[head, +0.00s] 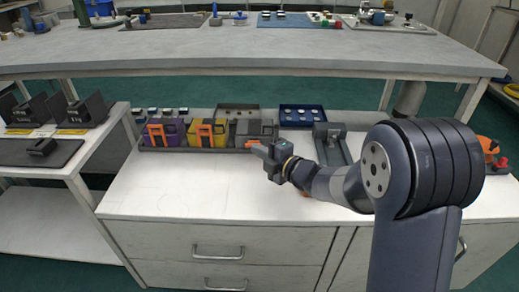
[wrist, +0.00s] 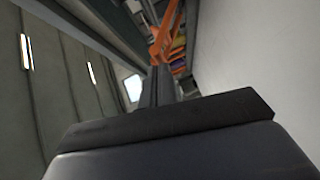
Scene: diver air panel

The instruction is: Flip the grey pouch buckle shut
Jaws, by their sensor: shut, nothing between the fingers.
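The grey pouch (head: 266,128) stands at the right end of a row of three pouches on the cabinet top. My gripper (head: 253,145) is shut and empty, pointing left, close in front of the grey pouch's lower part. I cannot tell whether it touches.
A purple pouch (head: 156,136) and a yellow pouch (head: 193,139), both with orange buckles, stand left of the grey one. A blue tray (head: 302,124) and a grey fixture (head: 330,133) are to the right. The cabinet top's front left is clear.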

